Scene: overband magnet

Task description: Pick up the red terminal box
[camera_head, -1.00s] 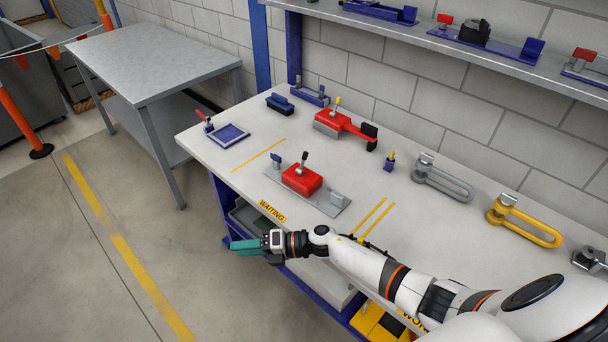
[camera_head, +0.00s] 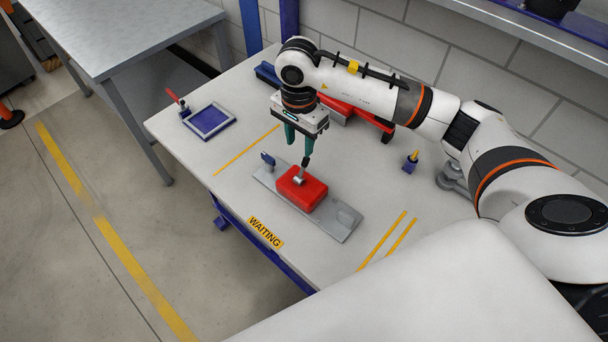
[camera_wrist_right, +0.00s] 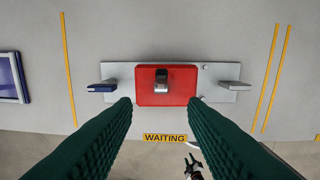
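The red terminal box (camera_head: 311,194) lies on a grey plate (camera_head: 343,220) near the table's front edge. A grey and dark fitting with an upright stem is on its top. My right gripper (camera_head: 299,147) is above the box, pointing down, with its green fingers apart and nothing between them. In the right wrist view the red box (camera_wrist_right: 178,92) appears centred beyond the gap between the two open fingers (camera_wrist_right: 161,110), clear of both.
Upright tabs stand at the plate's ends, one blue (camera_head: 268,160). Behind my right gripper is another red item (camera_head: 340,101). A blue framed tray (camera_head: 209,121) lies left, a small blue holder (camera_head: 410,163) right. A WAITING label (camera_head: 265,232) marks the front edge.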

